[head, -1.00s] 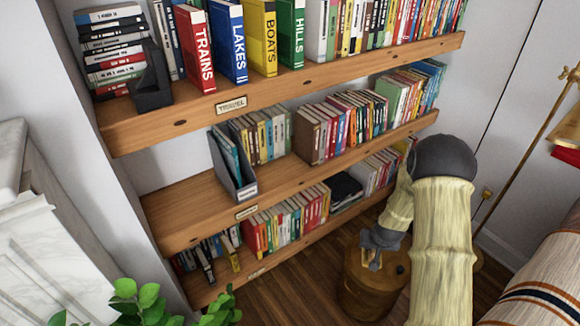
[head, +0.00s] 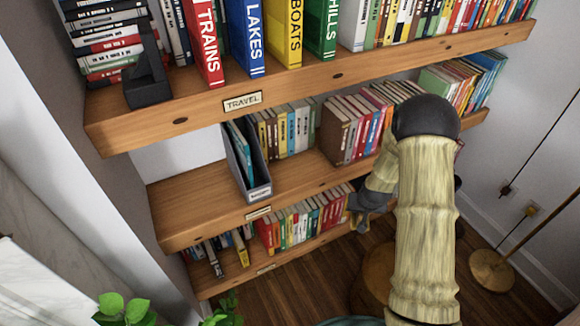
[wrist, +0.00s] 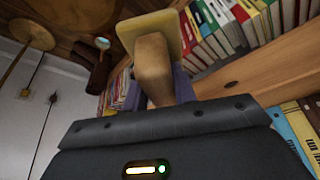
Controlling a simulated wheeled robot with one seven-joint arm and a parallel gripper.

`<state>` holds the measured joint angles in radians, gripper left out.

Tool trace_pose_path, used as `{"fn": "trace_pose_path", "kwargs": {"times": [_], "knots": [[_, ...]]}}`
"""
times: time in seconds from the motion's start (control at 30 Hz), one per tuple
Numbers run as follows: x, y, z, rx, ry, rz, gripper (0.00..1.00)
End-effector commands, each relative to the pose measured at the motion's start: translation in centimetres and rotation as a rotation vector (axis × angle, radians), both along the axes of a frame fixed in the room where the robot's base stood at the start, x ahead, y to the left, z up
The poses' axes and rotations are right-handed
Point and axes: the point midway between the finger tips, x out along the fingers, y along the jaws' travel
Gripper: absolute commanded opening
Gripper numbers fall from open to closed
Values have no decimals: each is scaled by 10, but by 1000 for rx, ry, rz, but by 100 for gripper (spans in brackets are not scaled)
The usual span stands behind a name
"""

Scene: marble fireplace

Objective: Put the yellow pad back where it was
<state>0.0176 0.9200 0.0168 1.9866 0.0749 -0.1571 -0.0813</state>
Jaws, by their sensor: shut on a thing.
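My gripper (head: 358,212) is in front of the right part of the lower shelves, above and beside the round wooden stool (head: 378,268). In the wrist view my gripper (wrist: 155,88) is shut on a tan, rounded block, which seems to be part of the yellow pad (wrist: 157,27). The pad's flat, pale yellow square face shows at the far end of the block, beyond the fingers. In the head view the pad cannot be made out; my arm and gripper cover that area.
The middle shelf (head: 190,196) has bare room left of a grey file holder (head: 245,165). Books (head: 300,220) fill much of the lowest shelf. Shelf edges lie close to my arm. A brass lamp base (head: 492,270) stands at right, and a plant (head: 125,310) at lower left.

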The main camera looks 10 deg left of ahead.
Motion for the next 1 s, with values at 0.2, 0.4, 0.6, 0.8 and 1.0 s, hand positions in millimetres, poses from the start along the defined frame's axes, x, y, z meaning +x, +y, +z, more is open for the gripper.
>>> {"fn": "trace_pose_path", "kwargs": {"times": [0.2, 0.4, 0.6, 0.8, 1.0], "knots": [[0, 1, 0, 0, 0, 2, 9], [0, 4, 2, 2, 0, 13, 9], [0, 35, 30, 20, 5, 162, 9], [-10, 80, 84, 18, -1, 448, 9], [-21, 100, 110, 1, -4, 602, 9]]}}
